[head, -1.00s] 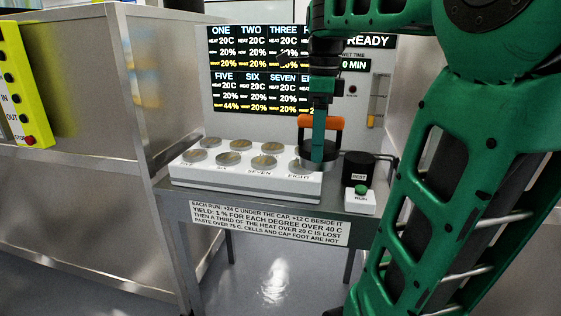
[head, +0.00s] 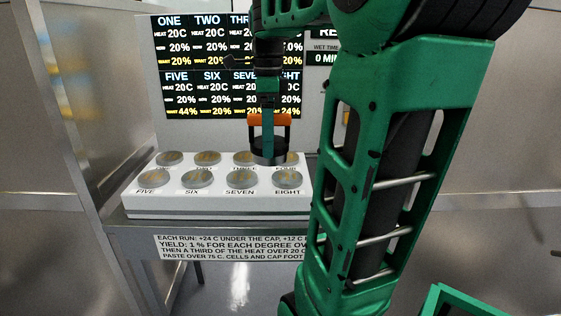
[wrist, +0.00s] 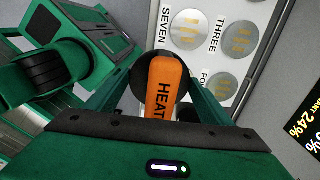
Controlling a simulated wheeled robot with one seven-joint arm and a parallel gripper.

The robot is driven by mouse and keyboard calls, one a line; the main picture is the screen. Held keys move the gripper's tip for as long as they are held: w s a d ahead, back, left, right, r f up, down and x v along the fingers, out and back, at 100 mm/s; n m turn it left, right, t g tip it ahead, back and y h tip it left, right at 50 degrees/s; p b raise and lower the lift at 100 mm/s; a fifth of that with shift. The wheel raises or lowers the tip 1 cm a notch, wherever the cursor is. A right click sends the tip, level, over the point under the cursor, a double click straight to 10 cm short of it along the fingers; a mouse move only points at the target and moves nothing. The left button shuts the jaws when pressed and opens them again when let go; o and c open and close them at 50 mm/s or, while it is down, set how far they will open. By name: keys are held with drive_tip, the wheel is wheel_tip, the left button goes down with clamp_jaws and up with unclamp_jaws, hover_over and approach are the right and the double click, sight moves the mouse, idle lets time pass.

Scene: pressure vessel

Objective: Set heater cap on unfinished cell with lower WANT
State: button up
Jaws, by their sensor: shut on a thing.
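My gripper (head: 268,108) is shut on the orange handle of the heater cap (head: 268,121). The cap hangs upright with its round dark foot down, above the white block. In the head view the foot covers parts of cells THREE (head: 242,157) and FOUR (head: 288,156). Cell EIGHT (head: 286,179) shows just in front, uncovered. Cell FIVE (head: 153,178) is at the front left. The screen (head: 205,65) reads want 44% for FIVE and 24% for EIGHT, both now at 20%. The wrist view shows the orange handle (wrist: 172,80) with cell SEVEN (wrist: 189,29) beyond; EIGHT is hidden there.
The white block (head: 215,205) stands on a grey table with a rules sign (head: 230,247) on its front. Metal panels stand on both sides. My arm hides the block's right end and the rest and run button area. A green crate (head: 465,302) is at the lower right.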

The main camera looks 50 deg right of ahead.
drive_tip(key=shift+d+f, duration=1.9)
drive_tip(key=shift+f, duration=0.2)
drive_tip(key=shift+d+f, duration=1.85)
drive_tip(key=shift+f, duration=0.25)
drive_tip(key=o, duration=1.6)
drive_tip(key=shift+f, duration=0.15)
drive_tip(key=shift+c, duration=0.2)
wheel_tip(320, 180, up, 12)
